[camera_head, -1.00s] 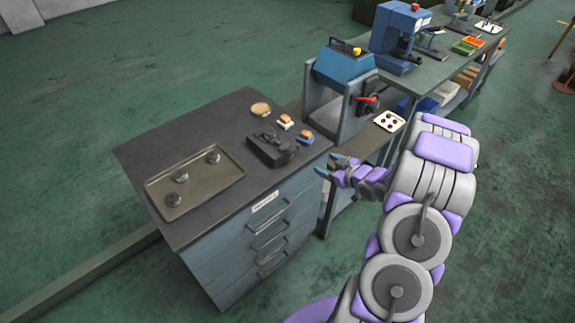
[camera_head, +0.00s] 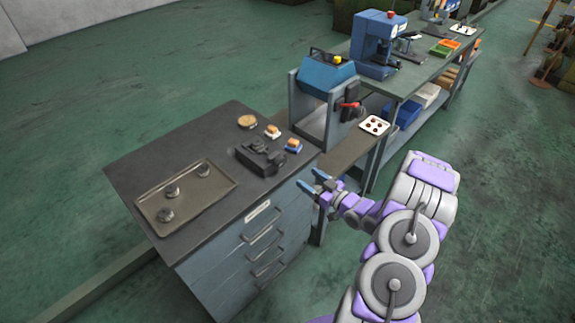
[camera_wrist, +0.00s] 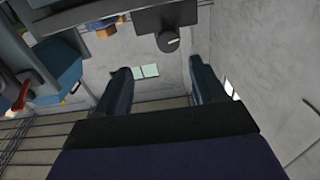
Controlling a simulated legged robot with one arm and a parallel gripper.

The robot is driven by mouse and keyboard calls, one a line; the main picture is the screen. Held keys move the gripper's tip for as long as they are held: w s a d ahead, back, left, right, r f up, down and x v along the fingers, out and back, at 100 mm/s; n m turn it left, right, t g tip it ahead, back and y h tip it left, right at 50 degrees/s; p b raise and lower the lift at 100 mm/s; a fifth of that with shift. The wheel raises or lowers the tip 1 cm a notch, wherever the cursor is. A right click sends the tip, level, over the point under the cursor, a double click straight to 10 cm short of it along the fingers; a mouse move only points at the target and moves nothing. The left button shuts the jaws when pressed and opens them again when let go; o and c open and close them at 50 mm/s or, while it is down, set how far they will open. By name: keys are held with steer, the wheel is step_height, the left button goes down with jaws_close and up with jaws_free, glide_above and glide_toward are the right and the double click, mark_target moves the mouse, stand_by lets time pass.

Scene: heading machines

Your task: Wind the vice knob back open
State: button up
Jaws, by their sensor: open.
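The vice (camera_head: 262,157) is a small dark block on the grey bench top, near its right edge. In the wrist view the vice (camera_wrist: 180,17) is at the top, dark, with its round knob (camera_wrist: 168,43) above the space between my fingers. In the head view the knob is too small to make out clearly. My gripper (camera_head: 316,183) is open and empty, just off the right edge of the bench and apart from the vice. In the wrist view both fingers of my gripper (camera_wrist: 160,78) are spread with nothing between them.
A tray (camera_head: 228,177) with several dark parts lies left of the vice. Small blocks (camera_head: 293,146) and a round dish (camera_head: 247,121) sit behind it. A blue machine (camera_head: 325,75) with a red handle stands behind the bench. Open floor lies to the right.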

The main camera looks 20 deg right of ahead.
mark_target(283, 164)
steer(key=w+a, duration=0.4)
steer(key=w, duration=0.1)
steer(key=shift+w+a+r+b, duration=0.2)
steer(key=shift+a+r+b, duration=0.05)
steer(key=shift+a+b, duration=0.15)
steer(key=w, duration=0.4)
steer(key=shift+w+d+f+b, duration=0.2)
steer(key=shift+w+d+b, duration=0.15)
steer(key=shift+w+b, duration=0.05)
steer(key=shift+w+a, duration=0.15)
steer(key=shift+a, duration=0.05)
steer(key=shift+a+r, duration=0.15)
steer(key=shift+a, duration=0.6)
steer(key=shift+d, duration=0.6)
steer(key=c, duration=0.7)
steer(key=shift+a, duration=0.25)
steer(key=c, duration=0.4)
